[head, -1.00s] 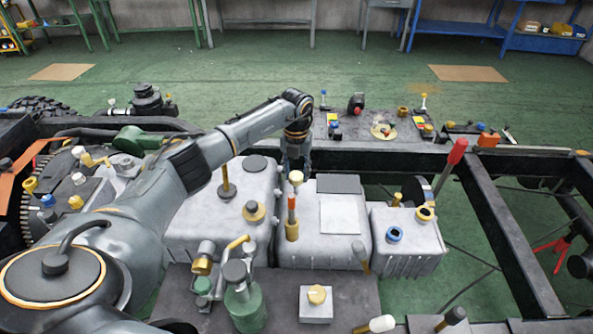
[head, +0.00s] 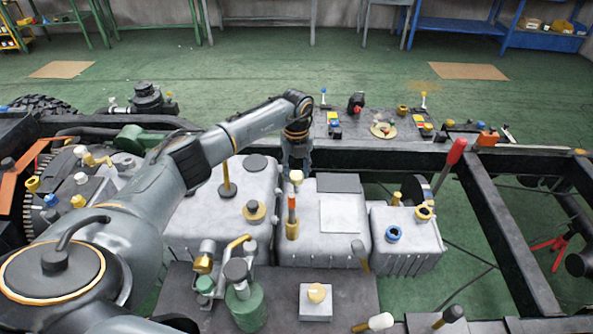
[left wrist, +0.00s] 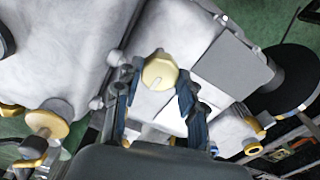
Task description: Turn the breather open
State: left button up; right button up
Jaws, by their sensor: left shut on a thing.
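The breather (left wrist: 160,71) is a cream round cap with a pale slot-like mark, seen in the left wrist view between the fingers of my left gripper (left wrist: 155,85). In the head view the breather (head: 296,176) is a small pale knob at the gap between two grey housings. My left gripper (head: 297,165) points down at it from behind, its blue-lined fingers closed around the cap's sides. The fingertips are partly hidden in the head view. My right gripper does not show.
Grey housings (head: 336,245) carry upright levers, including an orange-tipped one (head: 292,215) just in front of the gripper. A red-handled lever (head: 452,158) rises at right. Dark frame rails (head: 500,225) run around. A green bottle-like part (head: 245,303) stands in front.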

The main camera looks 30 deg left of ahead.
aim_at(296, 174)
pick_arm(q)
jog(key=o, duration=1.2)
notch_tip(296, 174, up, 12)
jog(key=shift+f, duration=0.1)
